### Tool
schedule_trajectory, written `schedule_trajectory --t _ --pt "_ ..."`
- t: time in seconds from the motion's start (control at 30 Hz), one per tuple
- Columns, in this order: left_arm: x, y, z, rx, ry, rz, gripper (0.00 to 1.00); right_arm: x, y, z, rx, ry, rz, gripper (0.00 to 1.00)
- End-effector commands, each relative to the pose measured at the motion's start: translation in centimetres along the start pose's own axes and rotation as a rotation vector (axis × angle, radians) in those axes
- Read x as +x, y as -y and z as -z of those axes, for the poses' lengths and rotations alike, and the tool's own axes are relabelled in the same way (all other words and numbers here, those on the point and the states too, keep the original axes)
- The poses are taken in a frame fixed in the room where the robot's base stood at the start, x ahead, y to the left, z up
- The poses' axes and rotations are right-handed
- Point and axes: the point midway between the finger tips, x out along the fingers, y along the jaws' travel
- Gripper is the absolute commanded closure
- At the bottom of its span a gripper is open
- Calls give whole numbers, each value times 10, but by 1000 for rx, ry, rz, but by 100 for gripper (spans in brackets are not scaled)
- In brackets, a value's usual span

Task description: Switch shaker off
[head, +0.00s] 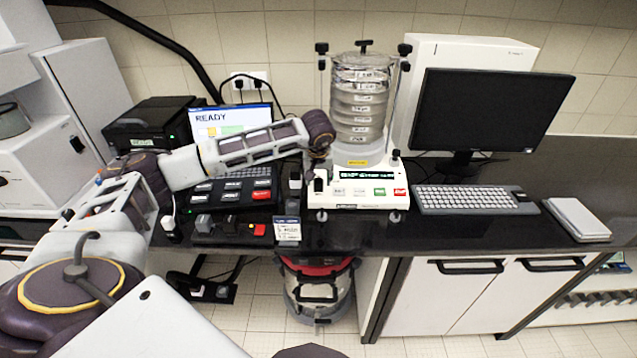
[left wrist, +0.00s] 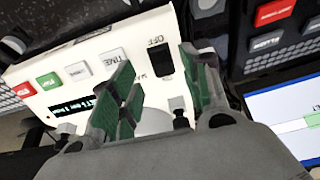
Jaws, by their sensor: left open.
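My left gripper (head: 307,180) is at the left end of the base, pointing down. In the left wrist view its green-padded fingers (left wrist: 156,62) are open and empty, with the switch showing between them. I cannot tell whether they touch it. My right gripper is not in view.
A black control box (head: 235,190) and a READY screen (head: 232,120) stand left of the shaker. A small labelled box (head: 287,230) is at the bench's front edge. A keyboard (head: 465,199), monitor (head: 490,110) and white pad (head: 577,218) are on the right.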

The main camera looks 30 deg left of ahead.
Motion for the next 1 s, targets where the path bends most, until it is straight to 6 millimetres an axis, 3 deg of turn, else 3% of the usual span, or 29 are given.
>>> schedule_trajectory --t 0.4,0.87,1.0 --pt "47 0 0 1 1 0 54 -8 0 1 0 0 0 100" --pt "55 0 0 1 0 0 54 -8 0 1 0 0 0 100" --pt "55 0 0 1 0 0 72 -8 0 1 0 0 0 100"
